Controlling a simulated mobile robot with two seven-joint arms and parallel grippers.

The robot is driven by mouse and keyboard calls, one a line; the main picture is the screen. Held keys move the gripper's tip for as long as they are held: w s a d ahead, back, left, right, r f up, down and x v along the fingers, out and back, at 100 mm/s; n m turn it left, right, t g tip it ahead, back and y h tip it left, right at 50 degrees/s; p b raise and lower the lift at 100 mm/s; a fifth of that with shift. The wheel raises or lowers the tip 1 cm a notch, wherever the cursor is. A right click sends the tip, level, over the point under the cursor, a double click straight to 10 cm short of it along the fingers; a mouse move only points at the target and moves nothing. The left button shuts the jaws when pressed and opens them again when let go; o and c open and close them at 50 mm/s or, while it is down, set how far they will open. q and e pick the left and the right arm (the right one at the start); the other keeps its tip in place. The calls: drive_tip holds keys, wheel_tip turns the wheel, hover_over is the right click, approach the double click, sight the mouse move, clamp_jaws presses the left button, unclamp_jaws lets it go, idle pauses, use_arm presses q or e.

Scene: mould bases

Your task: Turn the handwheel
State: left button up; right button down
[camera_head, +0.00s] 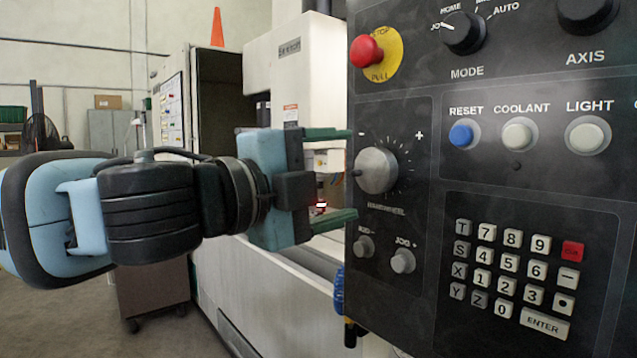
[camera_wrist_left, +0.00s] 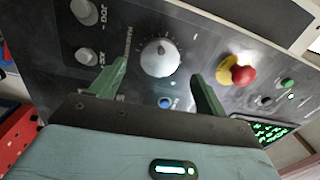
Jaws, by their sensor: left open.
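The handwheel (camera_head: 377,171) is a round grey metal knob on the dark control panel, with a tick scale between minus and plus. It also shows in the left wrist view (camera_wrist_left: 160,58), beyond and between my fingertips. My left gripper (camera_head: 335,174) comes in from the left, its two green fingers spread one above the other and pointing at the panel. Its jaws are open and hold nothing. The fingertips look close to the panel's left edge; I cannot tell whether they touch anything. My right gripper is in neither view.
The control panel (camera_head: 420,120) carries a red emergency stop (camera_head: 366,51) above the handwheel, two jog buttons (camera_head: 402,261) below, a keypad (camera_head: 512,275), and reset, coolant and light buttons. A white machine (camera_head: 290,60) stands behind. Open floor lies at lower left.

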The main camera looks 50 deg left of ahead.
use_arm(q)
drive_tip(key=s+b, duration=0.2)
drive_tip(key=b, duration=0.1)
drive_tip(key=shift+s+a+f, duration=0.1)
drive_tip(key=shift+s, duration=0.2)
idle(1.4)
